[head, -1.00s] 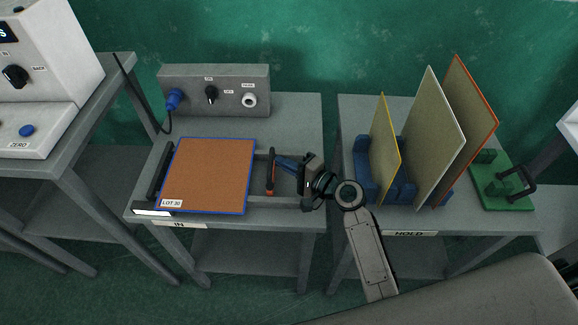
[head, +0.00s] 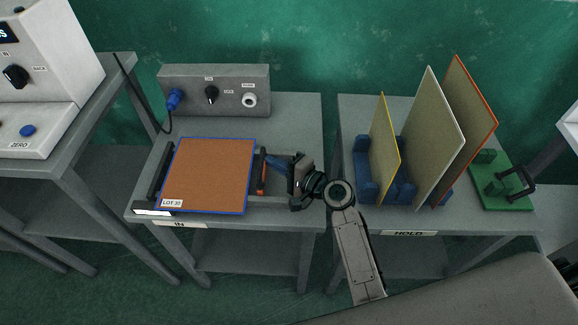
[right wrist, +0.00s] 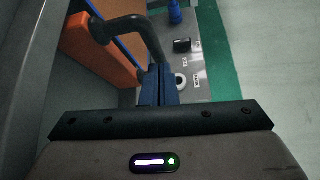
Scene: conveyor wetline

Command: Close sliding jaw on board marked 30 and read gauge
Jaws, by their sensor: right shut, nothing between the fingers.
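The brown board with blue edges, labelled LOT 30 (head: 208,172), lies flat in the fixture on the table marked IN. The sliding jaw (head: 261,178), dark with an orange part, stands just right of the board; I cannot tell whether it touches. In the right wrist view the orange block (right wrist: 98,48) has a black bar handle (right wrist: 135,27). My right gripper (head: 277,163) is shut and empty, its blue fingertips (right wrist: 158,84) against or very close to the handle. A small white strip (head: 153,212) sits at the fixture's front left; no reading is legible. My left gripper is out of view.
A grey control box (head: 215,90) with a blue plug, knob and white button stands behind the fixture. To the right, the HOLD table (head: 408,222) carries upright boards in blue racks and a green fixture (head: 502,188). A white machine (head: 45,60) stands left.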

